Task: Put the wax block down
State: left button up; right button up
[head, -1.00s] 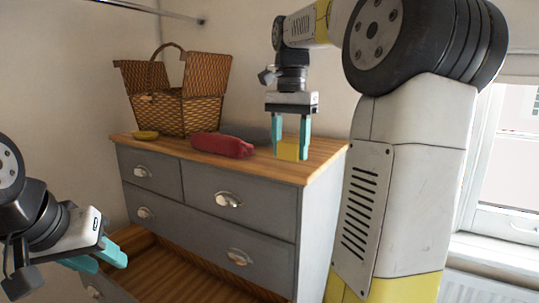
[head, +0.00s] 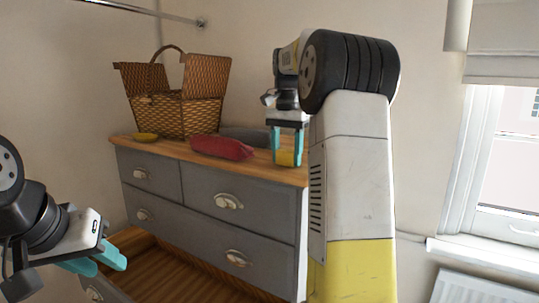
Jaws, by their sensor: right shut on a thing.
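The wax block (head: 285,158) is a small yellow block at the right end of the dresser's wooden top. My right gripper (head: 285,150) points down and is shut on it, with a teal finger on each side. The block's underside is at or very close to the wood; I cannot tell whether it touches. My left gripper (head: 100,262) is at the lower left, in front of the dresser, with its teal fingers apart and nothing seen between them.
The grey dresser (head: 165,209) has a lower drawer (head: 175,268) pulled open. A window (head: 505,160) is at right.

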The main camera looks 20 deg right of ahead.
aim_at(286, 150)
jog(key=o, duration=1.2)
jog(key=shift+f, duration=0.15)
notch_tip(286, 150, up, 11)
jog(key=shift+r, duration=0.1)
jog(key=s+a+f+n+t, duration=0.2)
jog(key=s+a+f+n, duration=0.1)
jog(key=s+f, duration=0.3)
jog(key=s+a+f+n+t+y, duration=0.1)
jog(key=s+a+f, duration=0.4)
jog(key=s, duration=0.5)
jog(key=s+a+f+n+t+y, duration=0.1)
jog(key=s+a+f+n+t, duration=0.2)
jog(key=s+a+f+n, duration=0.2)
jog(key=shift+s+a+f+n, duration=0.1)
jog(key=shift+s+f+n, duration=0.5)
jog(key=shift+s+f, duration=0.9)
